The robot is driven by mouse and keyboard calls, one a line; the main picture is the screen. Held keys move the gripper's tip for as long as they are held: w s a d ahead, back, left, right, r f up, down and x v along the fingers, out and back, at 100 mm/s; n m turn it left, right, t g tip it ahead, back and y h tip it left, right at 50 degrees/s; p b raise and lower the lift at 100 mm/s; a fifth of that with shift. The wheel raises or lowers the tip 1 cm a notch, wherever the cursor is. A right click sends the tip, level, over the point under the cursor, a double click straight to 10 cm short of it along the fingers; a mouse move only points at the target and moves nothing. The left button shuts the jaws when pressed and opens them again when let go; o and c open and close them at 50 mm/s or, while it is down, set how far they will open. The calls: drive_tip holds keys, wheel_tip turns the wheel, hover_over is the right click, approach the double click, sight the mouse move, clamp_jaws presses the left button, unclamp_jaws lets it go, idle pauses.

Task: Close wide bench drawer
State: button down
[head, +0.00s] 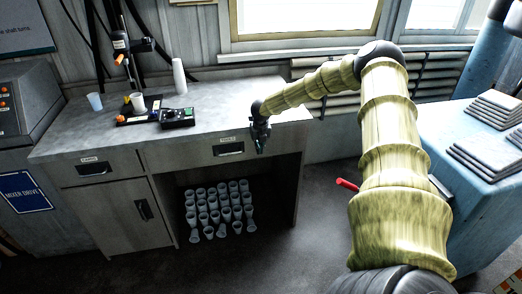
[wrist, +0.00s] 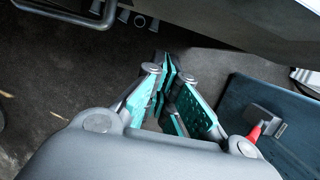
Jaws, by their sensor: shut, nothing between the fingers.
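The grey workbench (head: 60,145) stands at the left in the head view. Its wide drawer (head: 190,153) is under the top on the right, above an open bay, with a dark recessed pull (head: 230,149) and a small label. The drawer front looks flush or nearly flush; I cannot tell if a small gap is left. My gripper (head: 261,146) is at the right part of the drawer front, right of the pull; contact is not clear. In the wrist view my gripper (wrist: 168,78) has its teal-padded fingers together at the tips, with nothing between them.
Several cups (head: 218,208) stand in the bay below the drawer. A black device (head: 177,117), a mixer stand (head: 125,60) and white cups are on the benchtop. A blue cabinet (head: 470,185) with stacked grey slabs is at the right. The floor (head: 290,245) before the bench is clear.

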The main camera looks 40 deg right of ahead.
drive_tip(key=b+v, duration=0.1)
drive_tip(key=v, duration=0.5)
drive_tip(key=shift+s+r, duration=0.2)
drive_tip(key=shift+s, duration=0.05)
drive_tip(key=s+a+f+n+h, duration=0.1)
drive_tip(key=s+a+f+n, duration=0.3)
drive_tip(key=a+f+n, duration=0.35)
drive_tip(key=s+a+f+n+t+h, duration=0.1)
drive_tip(key=s+a+f+n, duration=0.35)
drive_tip(key=a+n, duration=0.5)
drive_tip(key=s+a+f+n+h, duration=0.1)
drive_tip(key=s+a+f+n, duration=0.2)
drive_tip(key=a+f+n, duration=0.6)
drive_tip(key=s+a+f+n+g+y, duration=0.1)
drive_tip(key=s+a+n, duration=0.4)
drive_tip(key=s, duration=0.6)
drive_tip(key=s+a+f+n+g+y, duration=0.1)
drive_tip(key=s+a+n+y, duration=0.1)
drive_tip(key=s+a+n, duration=0.3)
drive_tip(key=s+a+f+n+g+y, duration=0.1)
drive_tip(key=s+a+n, duration=0.4)
drive_tip(key=s+a, duration=0.5)
drive_tip(key=s, duration=0.7)
drive_tip(key=shift+f+n, duration=0.25)
drive_tip(key=shift+n, duration=0.15)
